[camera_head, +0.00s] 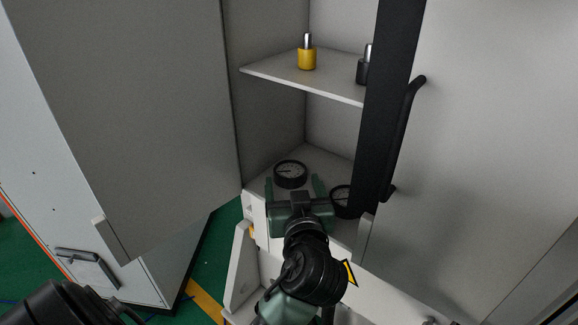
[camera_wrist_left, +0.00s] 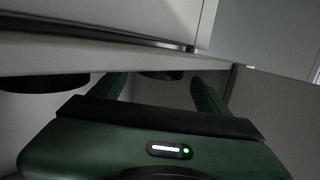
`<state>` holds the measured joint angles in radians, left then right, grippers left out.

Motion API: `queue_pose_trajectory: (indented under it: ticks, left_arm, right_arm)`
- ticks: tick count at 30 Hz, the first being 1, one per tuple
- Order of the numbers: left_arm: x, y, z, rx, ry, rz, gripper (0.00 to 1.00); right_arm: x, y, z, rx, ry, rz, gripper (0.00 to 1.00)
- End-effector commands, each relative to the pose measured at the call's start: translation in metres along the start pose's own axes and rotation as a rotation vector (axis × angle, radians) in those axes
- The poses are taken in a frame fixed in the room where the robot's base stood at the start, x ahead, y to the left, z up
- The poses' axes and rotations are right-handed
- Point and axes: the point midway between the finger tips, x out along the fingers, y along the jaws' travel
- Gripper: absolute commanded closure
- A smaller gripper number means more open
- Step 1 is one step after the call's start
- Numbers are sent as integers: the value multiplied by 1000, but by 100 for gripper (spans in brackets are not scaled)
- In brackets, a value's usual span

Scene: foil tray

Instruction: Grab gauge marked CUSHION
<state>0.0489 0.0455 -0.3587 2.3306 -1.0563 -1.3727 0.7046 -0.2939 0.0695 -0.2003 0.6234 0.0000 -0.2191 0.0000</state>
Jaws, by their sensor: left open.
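Two round black gauges with pale dials are on the cabinet's lower surface. One gauge (camera_head: 290,174) is at the left, just beyond and between the fingertips of my left gripper (camera_head: 293,184). I cannot read CUSHION on either dial. My left gripper is open, with nothing seen held. In the left wrist view, its green fingers (camera_wrist_left: 160,88) stand apart, with a dark round shape (camera_wrist_left: 161,74) between them and another (camera_wrist_left: 45,83) to the left. My right gripper is not in view.
A shelf (camera_head: 290,74) above carries a yellow bottle-like item (camera_head: 307,58) and a dark one (camera_head: 363,70). The right door (camera_head: 480,130) with its black handle (camera_head: 402,135) stands close to the right. The left door (camera_head: 130,110) is swung open.

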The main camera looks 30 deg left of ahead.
Motion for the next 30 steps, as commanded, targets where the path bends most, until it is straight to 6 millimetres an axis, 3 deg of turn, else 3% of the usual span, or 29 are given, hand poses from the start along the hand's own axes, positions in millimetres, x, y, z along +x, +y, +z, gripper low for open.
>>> queue_pose_trajectory:
  ticks: [6,12,22,28,30]
  left_arm:
    - [26,-1,-7,4,2,-4,23]
    - [56,0,-7,4,1,-3,23]
    - [64,0,-3,-1,-1,-1,23]
    - [64,0,-3,0,-2,-1,79]
    - [64,0,-4,-1,-1,-1,81]
  right_arm:
    - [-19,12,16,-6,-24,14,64]
    - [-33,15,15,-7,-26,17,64]
    - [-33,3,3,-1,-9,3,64]
    - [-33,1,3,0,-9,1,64]
    - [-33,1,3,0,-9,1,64]
